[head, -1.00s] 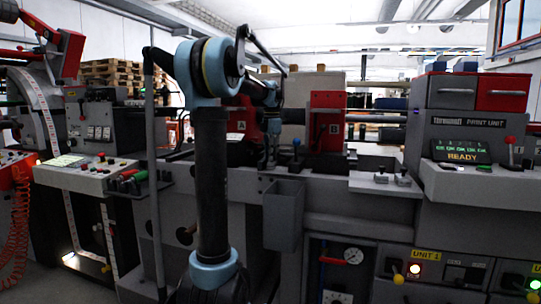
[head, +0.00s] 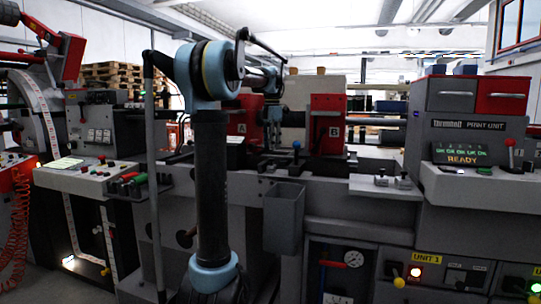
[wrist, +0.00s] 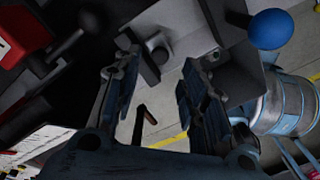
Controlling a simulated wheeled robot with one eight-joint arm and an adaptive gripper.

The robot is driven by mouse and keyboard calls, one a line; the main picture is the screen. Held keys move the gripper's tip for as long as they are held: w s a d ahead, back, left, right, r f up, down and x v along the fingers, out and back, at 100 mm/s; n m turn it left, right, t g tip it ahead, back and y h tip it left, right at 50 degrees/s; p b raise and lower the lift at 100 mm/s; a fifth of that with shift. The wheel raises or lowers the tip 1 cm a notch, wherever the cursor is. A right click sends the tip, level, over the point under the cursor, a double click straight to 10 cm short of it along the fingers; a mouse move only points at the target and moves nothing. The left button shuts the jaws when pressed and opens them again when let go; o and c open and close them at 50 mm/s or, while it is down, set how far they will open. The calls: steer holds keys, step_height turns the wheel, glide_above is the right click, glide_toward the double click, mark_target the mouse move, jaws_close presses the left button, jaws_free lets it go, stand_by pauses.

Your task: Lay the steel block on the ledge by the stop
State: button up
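My gripper (wrist: 160,95) points down with its two dark fingers apart and nothing between them. In the head view my gripper (head: 272,125) is over the middle of the machine, between the red A and B units, left of the blue-knobbed lever (head: 296,146). In the wrist view a grey ledge (wrist: 190,35) lies beyond the fingertips. I cannot tell for sure whether this piece is the steel block and the bar the stop. In the head view neither can be made out.
The blue knob (wrist: 270,28) stands close right of my gripper in the wrist view. A grey bin (head: 283,217) hangs on the machine front. The red B unit (head: 327,122) and a shelf with small metal fittings (head: 381,178) are to the right.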

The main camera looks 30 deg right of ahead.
mark_target(271, 159)
step_height(271, 159, up, 7)
stand_by(0.3)
steer(key=shift+a, duration=0.1)
steer(key=s+a+f+m, duration=0.25)
steer(key=a+f, duration=0.25)
steer(key=a, duration=0.4)
steer(key=s+a+f+m+t, duration=0.1)
steer(key=s+a+f+m, duration=0.15)
steer(key=a+f, duration=0.45)
steer(key=s+a+f+m, duration=0.2)
steer(key=a+f+m, duration=0.1)
steer(key=a, duration=0.8)
steer(key=s+a+f+m, duration=0.4)
steer(key=s+a+f, duration=0.2)
steer(key=f, duration=0.6)
steer(key=s+a+f+m+t, duration=0.1)
steer(key=s+a+f+m, duration=0.3)
steer(key=s+a+f, duration=0.3)
steer(key=s+f, duration=0.3)
steer(key=f, duration=0.3)
steer(key=shift+s+m, duration=0.15)
steer(key=shift+m, duration=0.25)
steer(key=shift+a, duration=0.1)
steer(key=shift+w+f, duration=0.15)
steer(key=shift+w, duration=0.25)
